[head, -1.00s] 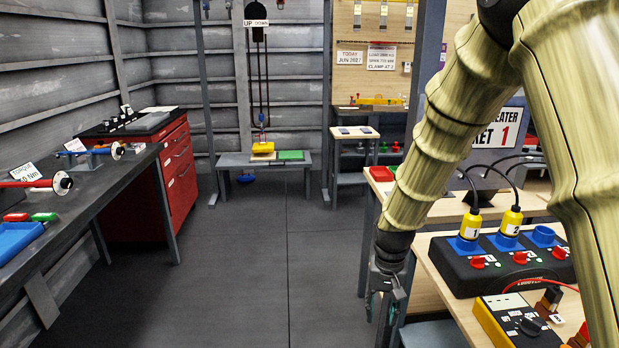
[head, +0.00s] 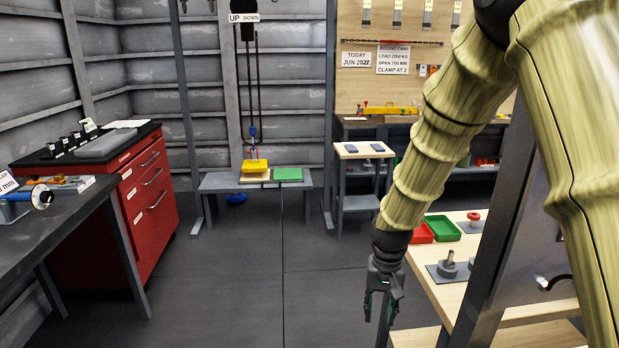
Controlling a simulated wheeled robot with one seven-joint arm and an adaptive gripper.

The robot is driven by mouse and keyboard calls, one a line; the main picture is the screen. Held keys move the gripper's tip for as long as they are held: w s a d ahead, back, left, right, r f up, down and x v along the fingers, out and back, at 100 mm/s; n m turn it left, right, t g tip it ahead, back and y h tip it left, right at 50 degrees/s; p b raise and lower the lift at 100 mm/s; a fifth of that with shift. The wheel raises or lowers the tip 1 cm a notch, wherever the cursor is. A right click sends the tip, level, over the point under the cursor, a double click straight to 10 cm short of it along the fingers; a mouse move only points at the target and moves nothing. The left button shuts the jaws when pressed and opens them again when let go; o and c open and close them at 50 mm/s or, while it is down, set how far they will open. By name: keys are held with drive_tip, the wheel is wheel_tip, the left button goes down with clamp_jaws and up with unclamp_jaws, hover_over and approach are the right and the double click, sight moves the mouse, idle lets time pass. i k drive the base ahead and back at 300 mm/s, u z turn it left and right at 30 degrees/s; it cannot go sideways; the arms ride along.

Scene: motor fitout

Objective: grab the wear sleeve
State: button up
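I cannot make out a wear sleeve for certain in the head view. A small grey part with an upright stub (head: 449,264) sits on a dark plate on the wooden bench at the right; it is too small to identify. A red-topped part (head: 473,218) stands on another plate behind it. My gripper (head: 381,308) hangs pointing down in front of the bench's left edge. Its two fingers look apart, with nothing visible between them. It is clear of the parts on the bench.
A red tray (head: 421,234) and a green tray (head: 443,229) sit on the wooden bench (head: 445,298). A red drawer cabinet (head: 152,203) and dark workbench (head: 45,222) stand left. A low bench (head: 222,183) with yellow and green pads is ahead. The middle floor is clear.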

sight(351, 148)
drive_tip(key=i, duration=5.2)
drive_tip(key=u, duration=3.05)
drive_tip(key=k, duration=1.45)
drive_tip(key=z, duration=1.8)
